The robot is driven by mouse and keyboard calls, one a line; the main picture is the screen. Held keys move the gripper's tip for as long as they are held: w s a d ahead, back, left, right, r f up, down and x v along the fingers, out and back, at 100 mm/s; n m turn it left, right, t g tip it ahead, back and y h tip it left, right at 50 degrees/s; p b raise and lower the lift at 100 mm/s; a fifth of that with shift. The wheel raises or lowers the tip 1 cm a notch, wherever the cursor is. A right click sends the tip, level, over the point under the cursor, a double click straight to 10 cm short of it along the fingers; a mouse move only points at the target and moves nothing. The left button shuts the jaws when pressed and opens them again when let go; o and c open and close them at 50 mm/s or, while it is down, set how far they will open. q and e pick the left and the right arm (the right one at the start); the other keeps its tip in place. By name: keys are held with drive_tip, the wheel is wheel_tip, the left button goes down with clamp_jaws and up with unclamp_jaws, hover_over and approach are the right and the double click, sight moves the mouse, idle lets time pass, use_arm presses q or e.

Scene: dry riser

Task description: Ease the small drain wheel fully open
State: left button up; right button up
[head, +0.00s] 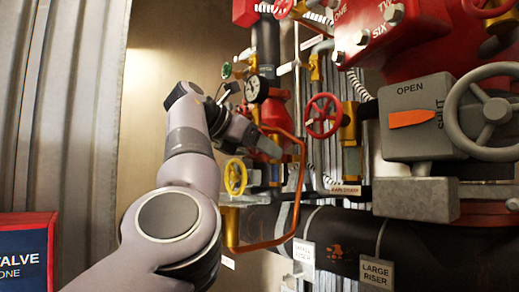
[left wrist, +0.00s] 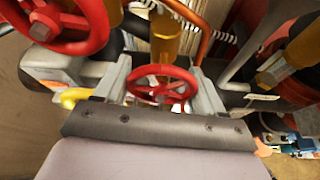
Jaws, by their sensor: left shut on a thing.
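A small red wheel (left wrist: 165,70) sits between the two grey fingers of my left gripper (left wrist: 160,86) in the left wrist view. The fingers are shut on its rim from both sides. A brass stem stands behind the wheel. In the head view my left gripper (head: 266,140) reaches in among the pipes beside the gauge, and my own wrist hides much of the grip. A bit of red shows at the fingers there. My right gripper is in neither view.
A yellow wheel (head: 235,177) is just below my wrist. A pressure gauge (head: 256,89) and a green wheel (head: 226,70) are above. Another red wheel (head: 321,115) is to the right. An orange pipe (head: 300,185) bends close by. A grey box (head: 412,115) marked OPEN and SHUT stands far right.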

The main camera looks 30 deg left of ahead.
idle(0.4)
use_arm(q)
drive_tip(key=o, duration=0.7)
drive_tip(key=shift+c, duration=0.2)
drive_tip(key=shift+s, duration=0.15)
drive_tip(key=shift+s+a+r+b, duration=0.2)
drive_tip(key=shift+s+b, duration=0.1)
drive_tip(key=b+v, duration=0.1)
drive_tip(key=v, duration=0.5)
drive_tip(key=shift+b, duration=0.3)
drive_tip(key=shift+s, duration=0.1)
